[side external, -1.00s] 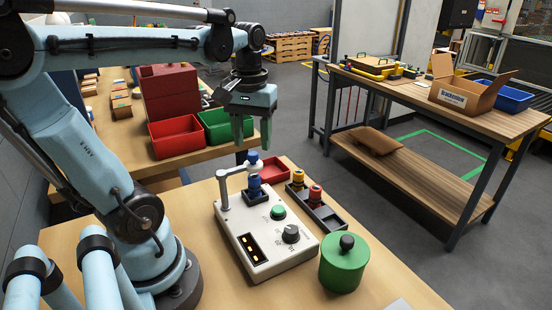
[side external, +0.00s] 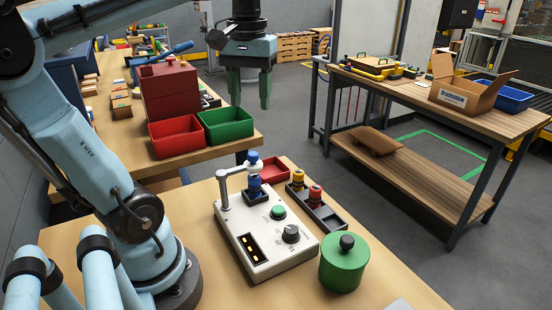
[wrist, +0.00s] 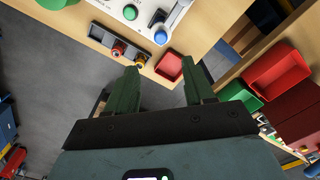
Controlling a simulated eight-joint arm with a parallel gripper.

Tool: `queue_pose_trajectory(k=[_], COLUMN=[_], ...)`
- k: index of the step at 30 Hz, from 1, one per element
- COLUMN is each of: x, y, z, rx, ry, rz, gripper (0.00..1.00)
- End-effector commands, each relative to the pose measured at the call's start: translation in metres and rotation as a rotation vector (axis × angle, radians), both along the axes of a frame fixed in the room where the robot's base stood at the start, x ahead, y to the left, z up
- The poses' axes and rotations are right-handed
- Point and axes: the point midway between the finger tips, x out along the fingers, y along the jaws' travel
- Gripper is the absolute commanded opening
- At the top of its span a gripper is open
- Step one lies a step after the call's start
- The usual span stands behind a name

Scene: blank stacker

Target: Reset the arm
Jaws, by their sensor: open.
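My gripper (side external: 251,100) is raised high above the far edge of the front table, with its green fingers pointing down. It is open and empty, and the two fingers (wrist: 160,82) show apart in the wrist view. Below it stands a light grey control box (side external: 262,268) with a green button, a black knob and a post holding a blue-topped stack (side external: 254,178). The blue top also shows in the wrist view (wrist: 160,38). A dark tray (side external: 335,221) beside the box holds red and yellow pieces (side external: 315,195).
A green lidded canister (side external: 343,270) stands right of the box. A small red tray (side external: 271,172) lies behind it. Red (side external: 176,137) and green (side external: 227,125) bins sit on the back table. A wooden bench (side external: 430,105) stands at right, with open floor between.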

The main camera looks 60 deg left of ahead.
Motion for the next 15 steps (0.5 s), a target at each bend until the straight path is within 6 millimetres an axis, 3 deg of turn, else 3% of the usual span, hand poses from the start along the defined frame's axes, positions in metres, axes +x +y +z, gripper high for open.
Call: queue_pose_trajectory(k=[5, 15], x=[0.008, 0.034], y=[-0.013, -0.093], z=[-0.017, -0.113], rx=[0.027, 0.194], ry=[-0.062, -0.473], rz=[-0.090, -0.618], gripper=[0.53, 0.53])
